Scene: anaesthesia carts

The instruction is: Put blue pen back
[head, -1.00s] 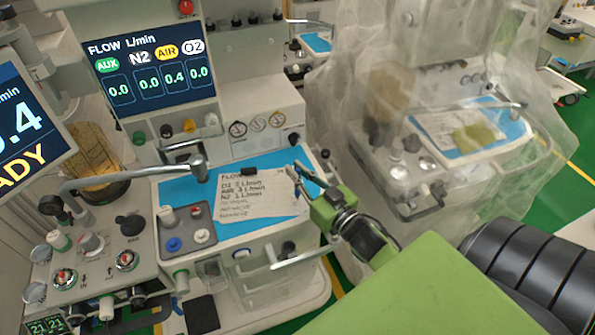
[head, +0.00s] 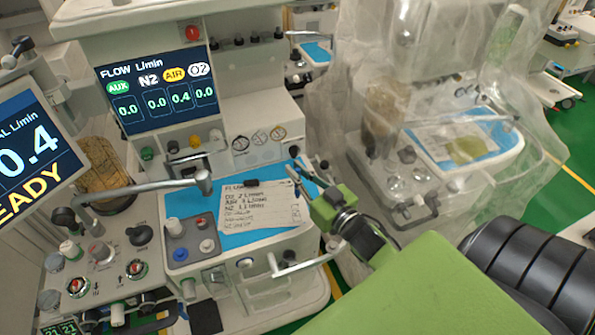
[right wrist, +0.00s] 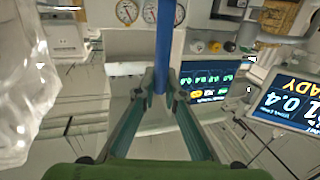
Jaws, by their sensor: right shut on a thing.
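The blue pen (right wrist: 164,45) shows in the right wrist view as a long blue bar, upright in the picture, between my right gripper's two fingers (right wrist: 160,88). The fingers are shut on it. In the head view my right gripper (head: 307,178) is above the right edge of the blue work surface (head: 186,205), beside the paper note. My left gripper is in neither view.
A white note (head: 262,208) with a black clip (head: 252,183) lies on the blue surface. A metal arm (head: 150,187) reaches across its left side. A flow screen (head: 160,90) stands behind. A plastic-draped cart (head: 430,130) stands to the right.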

